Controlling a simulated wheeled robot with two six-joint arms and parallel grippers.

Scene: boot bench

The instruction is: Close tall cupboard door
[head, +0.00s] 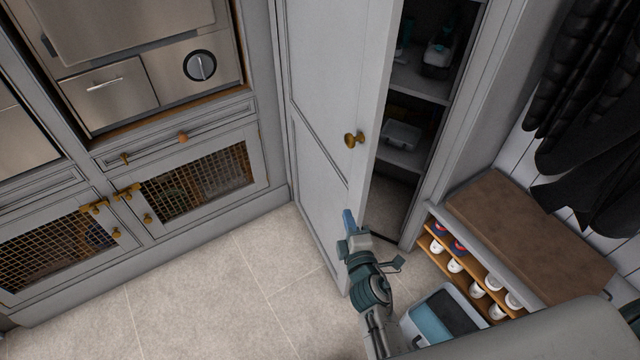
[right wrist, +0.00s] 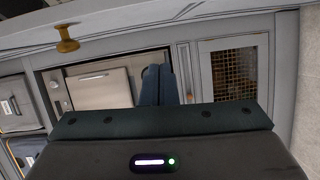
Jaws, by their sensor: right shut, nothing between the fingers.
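The tall cupboard door (head: 325,90) is grey and stands open, swung out to the left of the cupboard opening. A brass knob (head: 354,140) sits near its free edge, and it also shows in the right wrist view (right wrist: 66,40). The tall cupboard (head: 405,120) shows shelves with several items inside. My right gripper (head: 349,218) is shut and empty, low by the door's free edge and below the knob. I cannot tell whether it touches the door. In the right wrist view its blue fingers (right wrist: 158,85) are together. My left gripper is not in view.
A bench with a brown cushion (head: 530,225) and shoe racks (head: 465,262) stands right of the cupboard. A blue and grey bin (head: 445,315) stands on the floor near my right arm. Lower cabinets (head: 200,185) line the left. The tiled floor (head: 210,290) there is clear.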

